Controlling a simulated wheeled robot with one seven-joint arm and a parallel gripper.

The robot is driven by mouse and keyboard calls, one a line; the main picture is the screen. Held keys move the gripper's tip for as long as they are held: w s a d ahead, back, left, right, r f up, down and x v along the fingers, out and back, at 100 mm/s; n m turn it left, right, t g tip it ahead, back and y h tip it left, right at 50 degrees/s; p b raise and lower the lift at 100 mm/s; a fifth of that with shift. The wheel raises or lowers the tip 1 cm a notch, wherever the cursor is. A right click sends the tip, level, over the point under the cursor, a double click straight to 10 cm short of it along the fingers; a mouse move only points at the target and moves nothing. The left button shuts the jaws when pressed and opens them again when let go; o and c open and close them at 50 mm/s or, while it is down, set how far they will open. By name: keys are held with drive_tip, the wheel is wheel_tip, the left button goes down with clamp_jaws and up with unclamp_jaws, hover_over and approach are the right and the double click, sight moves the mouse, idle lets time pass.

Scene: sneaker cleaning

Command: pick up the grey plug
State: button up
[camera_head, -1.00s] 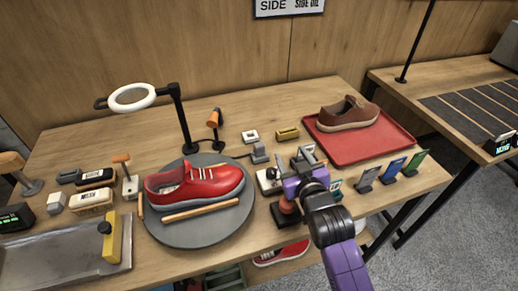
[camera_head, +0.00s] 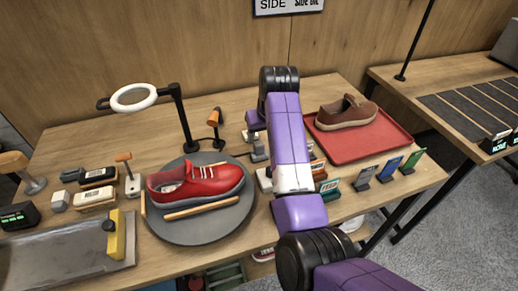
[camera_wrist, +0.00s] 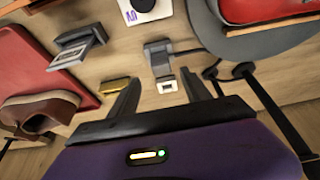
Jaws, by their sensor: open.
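The grey plug (camera_head: 258,151) lies on the table behind the turntable, with a dark cable running off towards the small lamp. It also shows in the wrist view (camera_wrist: 158,55), just beyond the gap between my fingertips. My gripper (camera_wrist: 163,86) is open and empty, with one dark finger to each side of that gap. A small pale square block with a hole (camera_wrist: 166,86) shows between the fingers, next to the plug's near end. In the head view my purple arm hides most of my gripper and this block.
A brass-coloured block (camera_wrist: 115,85) is close to the left finger in the wrist view. A grey holder (camera_wrist: 80,46) and red tray (camera_wrist: 58,62) with a brown shoe lie left. The turntable (camera_head: 215,235) with a red shoe and the ring lamp (camera_head: 132,97) stand left in the head view.

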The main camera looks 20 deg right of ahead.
sight(259, 144)
drive_tip(key=shift+p+x, duration=0.4)
drive_tip(key=shift+x, duration=3.05)
drive_tip(key=shift+s+a, duration=0.1)
drive_tip(key=shift+a, duration=0.05)
clamp_jaws()
